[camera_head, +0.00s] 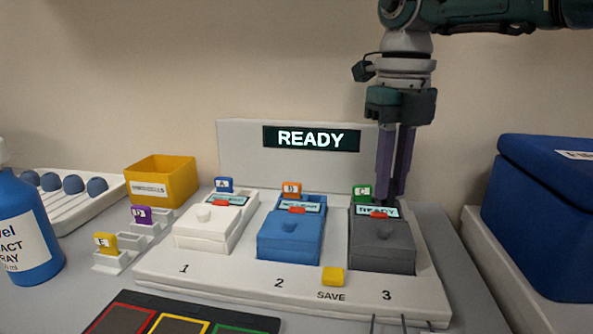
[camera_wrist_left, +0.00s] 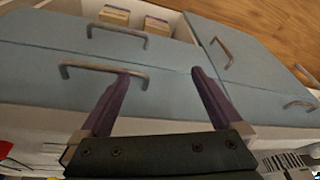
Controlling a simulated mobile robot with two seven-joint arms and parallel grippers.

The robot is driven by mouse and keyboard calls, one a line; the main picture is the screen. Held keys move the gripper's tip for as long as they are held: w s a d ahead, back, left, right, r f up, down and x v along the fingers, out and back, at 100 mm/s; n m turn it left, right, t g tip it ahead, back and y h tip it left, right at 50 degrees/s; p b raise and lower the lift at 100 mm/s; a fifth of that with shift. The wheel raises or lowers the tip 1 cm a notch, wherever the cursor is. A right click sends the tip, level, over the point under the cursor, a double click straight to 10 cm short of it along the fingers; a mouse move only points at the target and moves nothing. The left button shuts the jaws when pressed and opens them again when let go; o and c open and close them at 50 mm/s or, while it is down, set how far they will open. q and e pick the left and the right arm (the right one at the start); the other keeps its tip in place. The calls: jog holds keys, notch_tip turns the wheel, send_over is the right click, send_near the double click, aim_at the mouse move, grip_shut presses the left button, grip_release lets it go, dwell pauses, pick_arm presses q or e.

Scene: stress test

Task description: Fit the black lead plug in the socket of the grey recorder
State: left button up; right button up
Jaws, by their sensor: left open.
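The grey recorder (camera_head: 382,245) sits at place 3 on the white station, with a lit READY strip and a red tab on top. My right gripper (camera_head: 394,198) points straight down at the recorder's back edge, its purple fingers close together. Something dark shows at its fingertips, too small to identify. I cannot make out the black lead plug or the socket for sure; the fingers cover that spot. My left gripper (camera_wrist_left: 160,74) is open and empty in the left wrist view, above grey-blue drawer fronts (camera_wrist_left: 165,57).
A white recorder (camera_head: 205,232) and a blue recorder (camera_head: 290,240) stand left of the grey one. Green (camera_head: 362,192), orange and blue tags stand behind. A yellow SAVE button (camera_head: 333,277) is in front. A blue box (camera_head: 545,225) is at right, a blue bottle (camera_head: 22,240) at left.

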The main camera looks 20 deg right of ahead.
aim_at(391, 185)
jog(key=shift+o, duration=0.8)
jog(key=shift+r+p, duration=2.05)
jog(key=o, duration=0.6)
jog(key=shift+c, duration=0.2)
